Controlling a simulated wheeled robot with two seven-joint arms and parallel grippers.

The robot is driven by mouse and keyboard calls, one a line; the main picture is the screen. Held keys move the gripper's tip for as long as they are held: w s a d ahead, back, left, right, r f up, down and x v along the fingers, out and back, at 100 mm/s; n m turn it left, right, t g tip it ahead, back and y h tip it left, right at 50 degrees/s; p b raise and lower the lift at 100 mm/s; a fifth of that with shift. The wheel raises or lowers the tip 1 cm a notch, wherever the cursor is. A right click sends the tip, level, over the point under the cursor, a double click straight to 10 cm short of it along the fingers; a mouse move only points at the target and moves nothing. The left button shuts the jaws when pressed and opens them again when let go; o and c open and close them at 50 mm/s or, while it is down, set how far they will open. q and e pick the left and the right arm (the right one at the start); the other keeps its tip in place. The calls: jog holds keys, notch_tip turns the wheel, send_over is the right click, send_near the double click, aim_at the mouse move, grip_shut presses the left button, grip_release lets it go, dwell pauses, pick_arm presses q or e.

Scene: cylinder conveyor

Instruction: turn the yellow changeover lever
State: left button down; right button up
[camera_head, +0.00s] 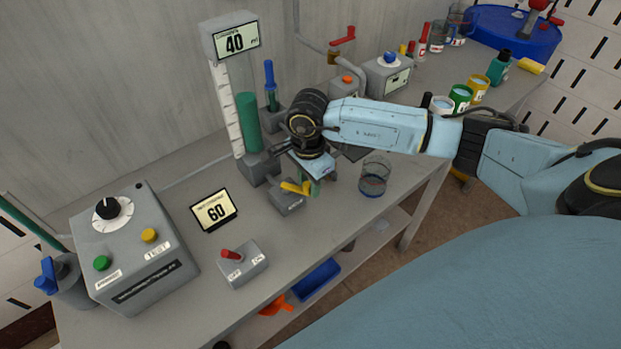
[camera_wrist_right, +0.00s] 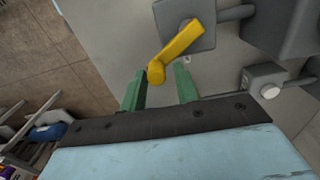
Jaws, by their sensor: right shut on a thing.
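The yellow changeover lever (camera_head: 294,187) sits on a small grey block (camera_head: 287,204) on the bench, in front of the tall cylinder with the green column. In the right wrist view the lever (camera_wrist_right: 180,48) slants from the block down to a rounded knob end. My right gripper (camera_head: 311,186) has its green fingers at that end. In the right wrist view the right gripper (camera_wrist_right: 160,76) has one finger on each side of the knob and is shut on it. The finger contact is partly hidden in the head view. My left gripper is not in view.
A glass beaker (camera_head: 374,177) stands close right of my right gripper. The tall cylinder (camera_head: 247,122) with the "40" display stands behind it. A "60" sign (camera_head: 214,210), a red-lever box (camera_head: 243,263) and a grey control box (camera_head: 133,245) stand left. Bench between them is clear.

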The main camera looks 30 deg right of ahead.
jog(key=shift+s+a+r, duration=0.1)
jog(key=shift+s+a, duration=0.1)
jog(key=shift+a, duration=0.6)
jog(key=shift+c, duration=0.4)
jog(key=shift+a+r, duration=0.1)
jog(key=shift+a, duration=0.25)
jog(key=o, duration=1.6)
jog(key=shift+w, duration=0.1)
notch_tip(320, 180, up, 5)
jog(key=p, duration=0.3)
jog(key=shift+d, duration=0.15)
